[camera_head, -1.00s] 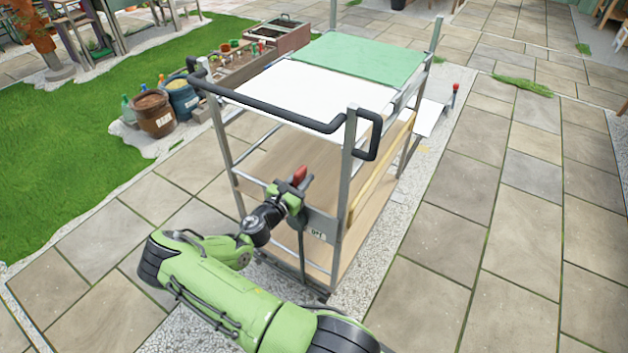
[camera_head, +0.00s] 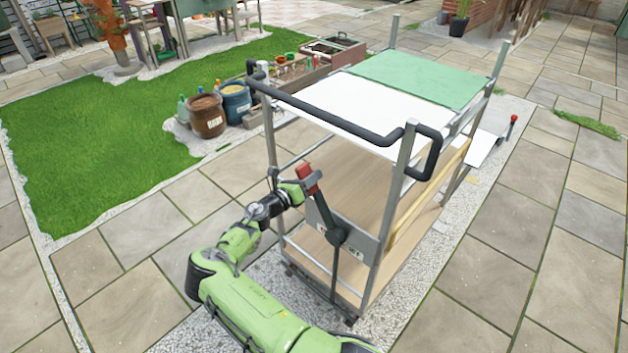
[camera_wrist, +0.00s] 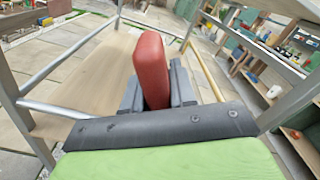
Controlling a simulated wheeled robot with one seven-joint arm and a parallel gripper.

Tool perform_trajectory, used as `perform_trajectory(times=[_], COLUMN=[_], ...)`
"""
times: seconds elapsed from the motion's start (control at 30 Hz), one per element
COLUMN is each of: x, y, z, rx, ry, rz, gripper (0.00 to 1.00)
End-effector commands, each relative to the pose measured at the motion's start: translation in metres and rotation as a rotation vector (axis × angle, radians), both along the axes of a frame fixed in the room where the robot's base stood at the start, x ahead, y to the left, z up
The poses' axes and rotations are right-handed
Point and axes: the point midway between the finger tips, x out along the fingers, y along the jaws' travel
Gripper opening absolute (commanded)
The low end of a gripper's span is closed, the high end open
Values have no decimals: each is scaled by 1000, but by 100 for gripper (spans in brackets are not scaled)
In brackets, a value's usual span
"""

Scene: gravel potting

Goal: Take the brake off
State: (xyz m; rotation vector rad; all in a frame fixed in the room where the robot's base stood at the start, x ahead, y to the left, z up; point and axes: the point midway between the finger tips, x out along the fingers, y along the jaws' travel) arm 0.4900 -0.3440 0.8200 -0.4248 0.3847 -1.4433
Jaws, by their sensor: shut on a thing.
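My gripper (camera_head: 301,187) is shut on this red grip. In the wrist view the red grip (camera_wrist: 152,70) stands between my two dark fingers (camera_wrist: 157,92), which partly hide its lower part.
A brown pot (camera_head: 207,117) and a blue pot (camera_head: 236,102) stand on the far left beside the lawn (camera_head: 110,130). A small post with a red top (camera_head: 512,127) stands right of the cart. The paving at front left and right is clear.

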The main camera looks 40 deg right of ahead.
Motion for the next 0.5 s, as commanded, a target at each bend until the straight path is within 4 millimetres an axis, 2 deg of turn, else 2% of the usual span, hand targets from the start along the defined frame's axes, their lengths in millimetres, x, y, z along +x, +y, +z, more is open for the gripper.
perform_trajectory(times=[0.47,0.5], x=[4,4], y=[1,1], z=[-3,-3], rx=[3,3], ry=[19,19], rz=[6,6], gripper=[0,30])
